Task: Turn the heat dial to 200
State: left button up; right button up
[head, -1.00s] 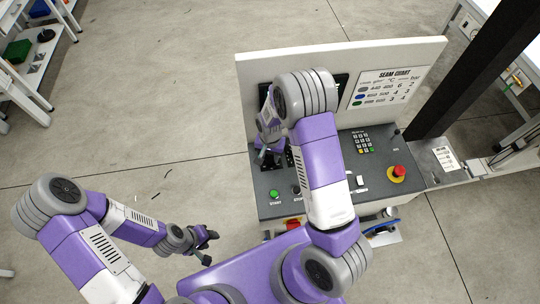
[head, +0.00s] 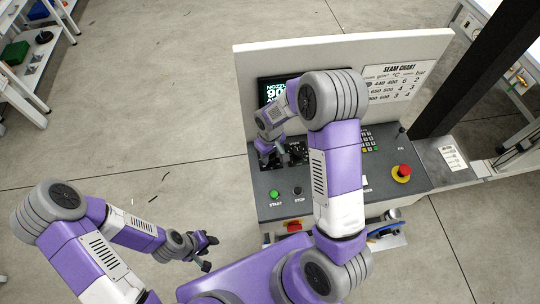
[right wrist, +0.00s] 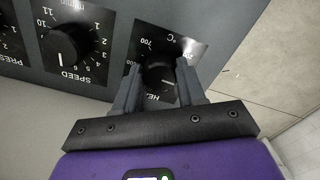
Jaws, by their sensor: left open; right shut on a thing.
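The heat dial (right wrist: 158,80) is a black knob on a dark scale plate, seen upside down in the right wrist view, with "700" and "°C" readable. Its white mark points to the right in that view. The low end of the scale and part of the label are hidden by my fingers. My right gripper (right wrist: 158,68) is shut on the heat dial, one finger on each side. In the head view my right gripper (head: 270,158) is over the left part of the console. My left gripper (head: 207,240) is open and empty, left of the console.
The speed dial (right wrist: 68,46) sits beside the heat dial, with a pressure dial (right wrist: 8,42) beyond. The console (head: 330,194) also carries a green start button (head: 274,194), a stop button (head: 298,190), a keypad (head: 370,141) and a red emergency button (head: 403,171).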

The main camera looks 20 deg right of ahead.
jog(key=n+b, duration=0.1)
jog(key=n, duration=0.3)
jog(key=shift+n, duration=0.3)
jog(key=shift+r+n, duration=0.1)
jog(key=shift+n, duration=2.5)
jog(key=o, duration=1.1)
jog(key=shift+c, duration=0.2)
notch_tip(320, 180, up, 8)
jog(key=shift+f, duration=0.25)
jog(key=shift+r, duration=0.1)
